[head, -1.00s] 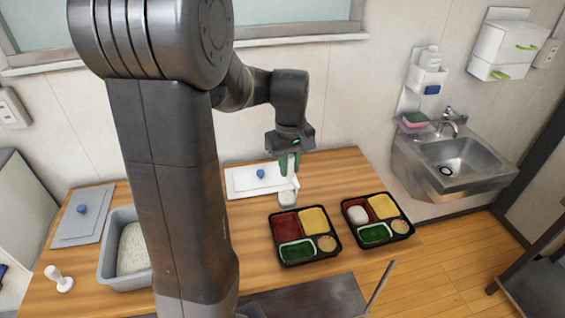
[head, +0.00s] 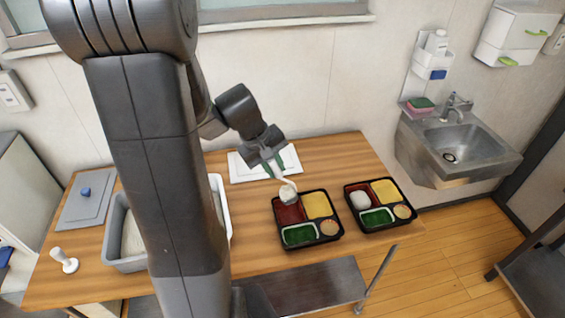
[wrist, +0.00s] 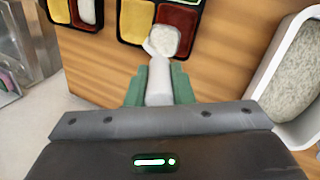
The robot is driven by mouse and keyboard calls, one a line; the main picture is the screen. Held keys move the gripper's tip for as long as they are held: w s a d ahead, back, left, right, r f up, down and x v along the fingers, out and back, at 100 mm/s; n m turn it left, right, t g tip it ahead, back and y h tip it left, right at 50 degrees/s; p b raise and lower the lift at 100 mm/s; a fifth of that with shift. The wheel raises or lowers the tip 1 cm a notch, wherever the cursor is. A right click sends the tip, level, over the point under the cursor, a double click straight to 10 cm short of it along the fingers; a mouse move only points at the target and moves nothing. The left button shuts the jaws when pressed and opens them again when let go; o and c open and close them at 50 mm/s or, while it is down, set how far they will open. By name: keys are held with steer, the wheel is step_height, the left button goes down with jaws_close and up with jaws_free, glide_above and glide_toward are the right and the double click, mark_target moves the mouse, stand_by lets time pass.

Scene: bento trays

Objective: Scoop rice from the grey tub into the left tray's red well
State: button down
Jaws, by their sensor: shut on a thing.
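My gripper (head: 272,167) is shut on the handle of a white scoop (wrist: 160,82), between its green fingers. The scoop's bowl holds a white heap of rice (head: 288,194), also in the wrist view (wrist: 163,40). In the head view the bowl overlaps the back of the left tray's red well (head: 290,214); its height above is hard to judge. The left tray (head: 307,246) also has yellow and green wells and a small round tan one. No rice shows on the visible part of the red well. The grey tub (head: 109,247) stands at left, partly hidden behind my arm.
The right tray (head: 382,230) has a white mound in its red well. A white tub (head: 226,208) shows partly behind my arm. A white lid (head: 240,172) lies behind the gripper. A grey lid (head: 85,208) and a white knobbed tool (head: 64,260) are at left.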

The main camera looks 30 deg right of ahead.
steer(key=w+a+f+g+h+b, duration=0.2)
steer(key=a+f+h+b, duration=0.6)
steer(key=b, duration=1.4)
steer(key=shift+w+f+g+h, duration=0.3)
steer(key=shift+f+g+h, duration=0.3)
steer(key=shift+f+h, duration=0.45)
steer(key=shift+a+r, duration=0.1)
steer(key=shift+r, duration=0.1)
steer(key=shift+r, duration=0.1)
step_height(320, 180, up, 5)
steer(key=p, duration=0.3)
stand_by(0.3)
